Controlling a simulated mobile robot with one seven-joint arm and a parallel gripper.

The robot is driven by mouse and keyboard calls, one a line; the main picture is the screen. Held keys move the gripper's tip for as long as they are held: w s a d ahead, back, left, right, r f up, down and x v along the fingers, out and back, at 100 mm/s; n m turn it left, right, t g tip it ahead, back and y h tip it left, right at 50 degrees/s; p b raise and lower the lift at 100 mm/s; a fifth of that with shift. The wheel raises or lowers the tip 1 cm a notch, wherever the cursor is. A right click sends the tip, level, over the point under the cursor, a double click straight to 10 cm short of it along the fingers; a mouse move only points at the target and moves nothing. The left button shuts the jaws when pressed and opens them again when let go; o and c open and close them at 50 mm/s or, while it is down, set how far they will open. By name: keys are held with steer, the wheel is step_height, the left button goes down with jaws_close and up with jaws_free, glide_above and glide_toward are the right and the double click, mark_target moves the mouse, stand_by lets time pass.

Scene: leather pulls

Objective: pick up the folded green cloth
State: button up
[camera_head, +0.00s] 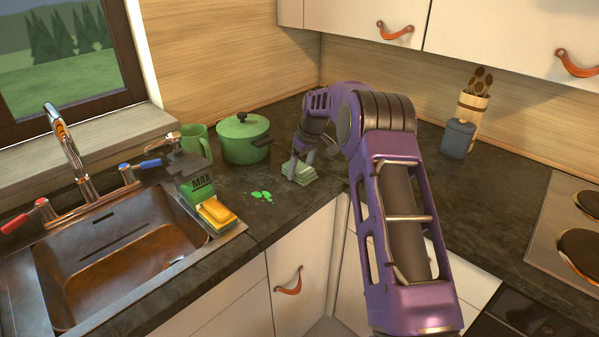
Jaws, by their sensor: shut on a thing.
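The folded green cloth (303,174) is a small pale green stack on the dark counter near the corner, right of the green pot. My gripper (296,167) reaches down to it from above at the end of my purple arm. The fingers are shut on the cloth at its left and upper part. The cloth is at or very near the counter surface; I cannot tell if it is lifted. My fingers and wrist hide part of the cloth.
A green lidded pot (243,138) and a green mug (196,146) stand left of my gripper. Green spots (261,195) mark the counter. A soap bottle (190,180) and yellow sponge (216,213) stand by the sink (110,262). A grey container (458,138) and utensil holder (472,108) stand right.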

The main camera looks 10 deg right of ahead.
mark_target(301, 168)
steer(key=shift+r, duration=0.15)
step_height(301, 168, up, 10)
steer(key=shift+f+p, duration=0.1)
steer(key=shift+p, duration=0.2)
steer(key=o, duration=0.6)
steer(key=c, duration=0.4)
steer(key=shift+c, duration=0.3)
